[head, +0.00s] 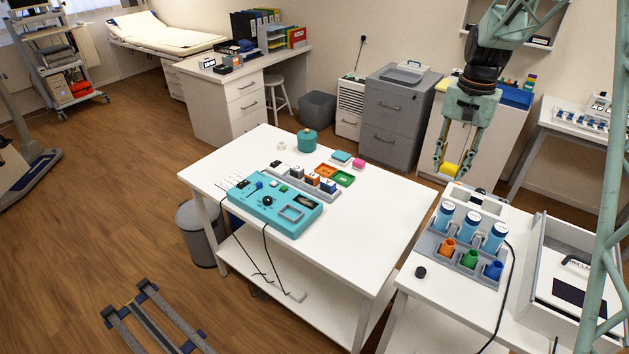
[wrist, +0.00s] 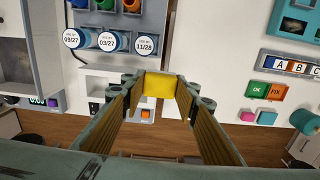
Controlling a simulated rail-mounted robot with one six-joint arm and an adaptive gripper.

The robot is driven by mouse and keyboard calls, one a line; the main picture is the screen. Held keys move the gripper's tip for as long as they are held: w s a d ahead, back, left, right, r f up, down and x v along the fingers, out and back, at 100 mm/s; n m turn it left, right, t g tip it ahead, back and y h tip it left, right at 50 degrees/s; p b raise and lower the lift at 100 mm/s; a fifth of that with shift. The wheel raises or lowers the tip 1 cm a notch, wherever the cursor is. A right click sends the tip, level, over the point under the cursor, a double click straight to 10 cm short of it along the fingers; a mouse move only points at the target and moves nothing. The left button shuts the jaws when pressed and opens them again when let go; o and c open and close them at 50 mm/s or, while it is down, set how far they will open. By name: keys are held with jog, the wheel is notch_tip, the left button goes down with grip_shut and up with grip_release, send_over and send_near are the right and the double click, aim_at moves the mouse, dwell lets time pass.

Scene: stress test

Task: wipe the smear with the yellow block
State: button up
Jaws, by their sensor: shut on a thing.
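The yellow block (head: 450,170) is between the fingertips of my gripper (head: 449,167). In the wrist view the yellow block (wrist: 160,84) sits between the ends of the two fingers, which are shut on it. The gripper points down and holds the block in the air, behind the bottle rack in the head view. In the wrist view the block appears near the gap between the two white tables. I cannot make out a smear in either view.
The white main table (head: 365,225) bears a teal panel (head: 275,207), a teal pot (head: 307,140) and small trays. The side table (head: 430,306) bears a grey rack (head: 429,243) with bottles and coloured cups. The main table's right part is clear.

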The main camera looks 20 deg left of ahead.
jog(key=s+a+f+m+p, duration=0.1)
jog(key=a+f+m, duration=0.2)
jog(key=a, duration=1)
jog(key=a+f+m+p, duration=0.1)
jog(key=a+f+m, duration=0.2)
jog(key=a, duration=1)
jog(key=s+a+f+m+p, duration=0.1)
jog(key=a+f, duration=0.4)
jog(key=a, duration=0.8)
jog(key=shift+s+a+f+m+p, duration=0.2)
jog(key=shift+s+f+m+p, duration=0.3)
jog(key=shift+m, duration=0.4)
jog(key=shift+w+r, duration=0.1)
jog(key=shift+w, duration=0.05)
